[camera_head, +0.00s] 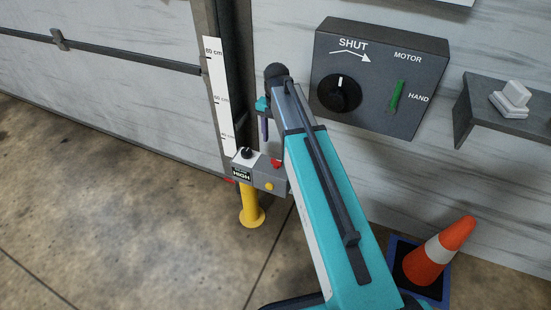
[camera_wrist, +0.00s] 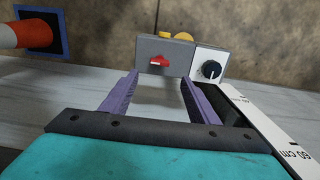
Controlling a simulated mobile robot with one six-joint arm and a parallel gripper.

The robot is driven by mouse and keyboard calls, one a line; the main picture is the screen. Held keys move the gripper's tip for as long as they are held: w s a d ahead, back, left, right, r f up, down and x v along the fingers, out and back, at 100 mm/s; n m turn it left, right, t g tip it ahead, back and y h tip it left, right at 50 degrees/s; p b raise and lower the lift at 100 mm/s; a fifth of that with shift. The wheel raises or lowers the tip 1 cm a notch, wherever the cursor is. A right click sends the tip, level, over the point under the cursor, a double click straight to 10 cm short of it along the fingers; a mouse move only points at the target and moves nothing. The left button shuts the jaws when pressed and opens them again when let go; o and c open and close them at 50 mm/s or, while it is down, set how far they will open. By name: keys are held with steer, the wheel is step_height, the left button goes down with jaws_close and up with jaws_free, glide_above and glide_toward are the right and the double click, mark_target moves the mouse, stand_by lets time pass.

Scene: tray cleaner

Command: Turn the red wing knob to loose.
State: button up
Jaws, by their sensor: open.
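The red wing knob (camera_wrist: 160,60) sits on the face of a small grey box (camera_wrist: 149,47) in the wrist view, with its wing lying roughly level across that picture. In the head view the knob (camera_head: 276,163) shows small on the box (camera_head: 262,173), just beyond my arm. Any marking for loose is too small to read. My gripper (camera_wrist: 160,74) is open and empty; its two purple fingers stand apart on either side of the knob's line, and I cannot tell how far short of it they are. In the head view my gripper (camera_head: 264,125) is partly hidden by my arm.
A black dial (camera_wrist: 211,70) on a white panel adjoins the knob, with a HIGH label (camera_head: 241,174). The box stands on a yellow post (camera_head: 250,205). A grey switch box (camera_head: 379,123) marked SHUT, MOTOR and HAND hangs right. An orange cone (camera_head: 427,262) stands lower right.

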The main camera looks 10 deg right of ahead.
mark_target(276, 160)
step_height(276, 160, down, 11)
steer(key=shift+r+b, duration=0.2)
steer(key=shift+b, duration=0.5)
steer(key=c, duration=1)
steer(key=shift+a+r, duration=0.1)
steer(key=shift+c, duration=0.2)
